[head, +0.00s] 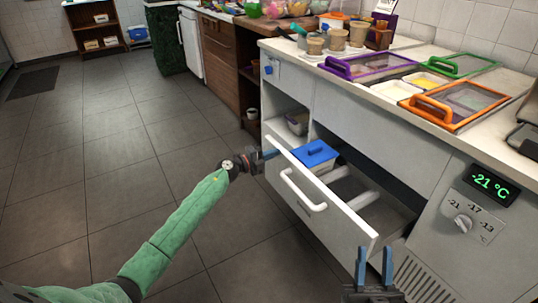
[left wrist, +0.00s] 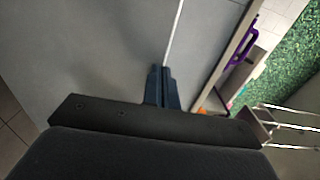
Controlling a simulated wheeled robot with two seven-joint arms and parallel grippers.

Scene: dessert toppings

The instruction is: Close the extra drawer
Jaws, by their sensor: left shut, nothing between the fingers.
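The extra drawer (head: 318,203) is a white drawer with a white bar handle (head: 300,190), low in the counter. It stands pulled open in the head view, showing its inside. A blue-lidded container (head: 315,153) sits at its far end. My left gripper (head: 269,155) is shut and empty at the far left end of the drawer front. I cannot tell whether it touches the front. In the left wrist view its fingers (left wrist: 160,84) are together before a grey surface. My right gripper (head: 375,266) is open and empty, by the drawer front's near end.
The counter above holds a purple-framed lid (head: 350,67), a green-framed lid (head: 462,64) and an orange-framed lid (head: 455,104). The tiled floor (head: 130,150) left of the drawer is clear.

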